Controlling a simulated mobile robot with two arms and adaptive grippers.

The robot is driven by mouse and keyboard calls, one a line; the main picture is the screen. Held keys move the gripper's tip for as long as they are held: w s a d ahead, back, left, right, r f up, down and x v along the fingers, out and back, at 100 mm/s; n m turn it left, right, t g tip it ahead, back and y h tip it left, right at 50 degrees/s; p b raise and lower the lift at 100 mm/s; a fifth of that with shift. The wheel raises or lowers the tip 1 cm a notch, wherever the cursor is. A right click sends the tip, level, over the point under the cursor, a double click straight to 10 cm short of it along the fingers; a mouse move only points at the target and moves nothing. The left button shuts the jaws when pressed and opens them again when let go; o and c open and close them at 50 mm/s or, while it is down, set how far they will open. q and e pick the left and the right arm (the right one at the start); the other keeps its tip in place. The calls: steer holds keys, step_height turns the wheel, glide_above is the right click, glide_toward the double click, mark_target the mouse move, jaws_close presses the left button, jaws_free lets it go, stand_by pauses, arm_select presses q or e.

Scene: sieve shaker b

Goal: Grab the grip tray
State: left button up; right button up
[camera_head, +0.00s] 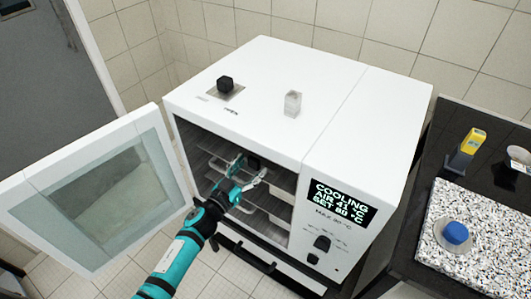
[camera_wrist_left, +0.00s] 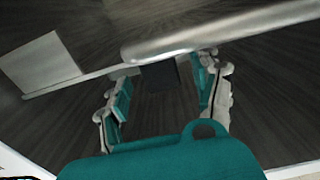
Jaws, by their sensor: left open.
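The drying oven (camera_head: 385,120) stands with its door open. Inside it is a metal rack or tray (camera_head: 258,218), partly hidden by my left arm. A small dark block (camera_head: 253,162), possibly the grip of the tray, sits at my left gripper (camera_head: 250,170), which reaches into the chamber. In the left wrist view my left gripper (camera_wrist_left: 165,88) is open. A dark square block (camera_wrist_left: 158,76) shows between its fingers, below a rounded metal bar (camera_wrist_left: 220,30). I cannot tell whether the fingers touch it. My right gripper is not in view.
The open glass door (camera_head: 100,200) swings out at the left of my arm. The display (camera_head: 342,203) reads COOLING.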

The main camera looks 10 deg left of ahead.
arm_select(q)
steer(key=shift+w, duration=0.25)
steer(key=shift+s, duration=0.1)
steer(key=shift+c, duration=0.7)
steer(key=c, duration=1.1)
steer(key=shift+c, duration=0.5)
steer(key=shift+r, duration=0.15)
